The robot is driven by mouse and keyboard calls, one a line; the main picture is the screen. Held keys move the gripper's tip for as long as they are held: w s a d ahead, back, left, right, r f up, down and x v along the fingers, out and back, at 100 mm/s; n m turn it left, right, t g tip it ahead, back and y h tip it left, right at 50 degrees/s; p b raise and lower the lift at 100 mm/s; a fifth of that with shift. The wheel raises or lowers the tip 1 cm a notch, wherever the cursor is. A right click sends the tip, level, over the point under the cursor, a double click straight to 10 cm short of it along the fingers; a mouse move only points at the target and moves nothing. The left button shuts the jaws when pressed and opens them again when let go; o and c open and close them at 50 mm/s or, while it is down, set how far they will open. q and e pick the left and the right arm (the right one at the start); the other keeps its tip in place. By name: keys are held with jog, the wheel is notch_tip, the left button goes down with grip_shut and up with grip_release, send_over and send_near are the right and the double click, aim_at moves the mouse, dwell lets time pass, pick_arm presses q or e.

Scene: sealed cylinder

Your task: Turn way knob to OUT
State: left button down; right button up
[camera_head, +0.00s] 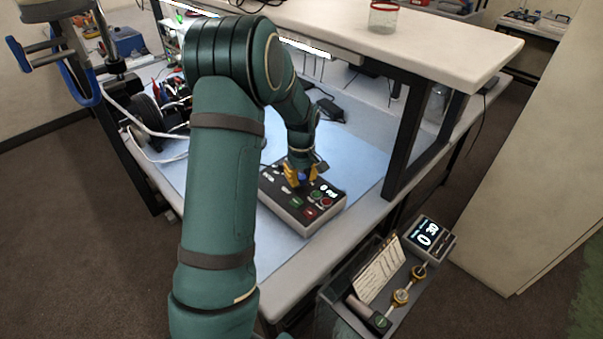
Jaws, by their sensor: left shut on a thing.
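A dark control box (270,190) with a light-coloured rim lies on the blue mat on the bench. Its top has a small lit display (328,190), a green button (296,202), a red button (310,213) and other small controls. My left gripper (303,178), with yellow fingers, points down onto the far part of the box. It is shut on a small blue knob (308,178), mostly hidden between the fingers. The knob's label and pointing direction cannot be read. My right gripper is out of view.
A blue mat (355,165) covers the bench around the box. A dark shelf post (405,140) stands to the right under a white upper shelf (440,42). A cart with gauges (401,297) and a display unit (428,238) stands at the front right. Cables and equipment crowd the left.

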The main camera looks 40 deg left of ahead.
aim_at(302, 176)
pick_arm(q)
jog(key=shift+n+p, duration=0.35)
jog(key=shift+n, duration=0.55)
jog(key=c, duration=0.7)
grip_release()
notch_tip(302, 176, up, 12)
dwell(0.3)
